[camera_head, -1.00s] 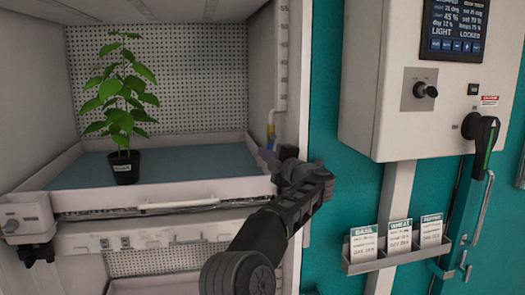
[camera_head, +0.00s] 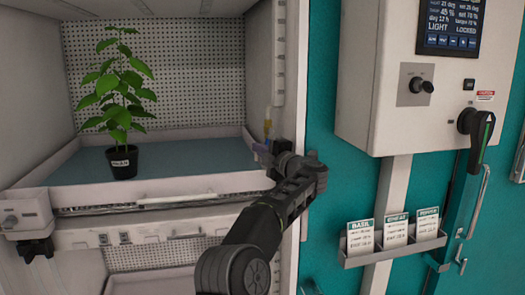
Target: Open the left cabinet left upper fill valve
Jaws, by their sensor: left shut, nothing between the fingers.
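The open cabinet shows a white-walled tray (camera_head: 150,188) on its upper shelf. My left gripper (camera_head: 266,157) is shut and empty at the tray's right front corner, just below and in front of these parts. The gripper and wrist hide part of that corner, and I cannot tell whether the fingers touch the valve. My right gripper is not in view.
A potted green plant (camera_head: 121,100) stands in the tray. A lower shelf (camera_head: 140,232) lies under the tray.

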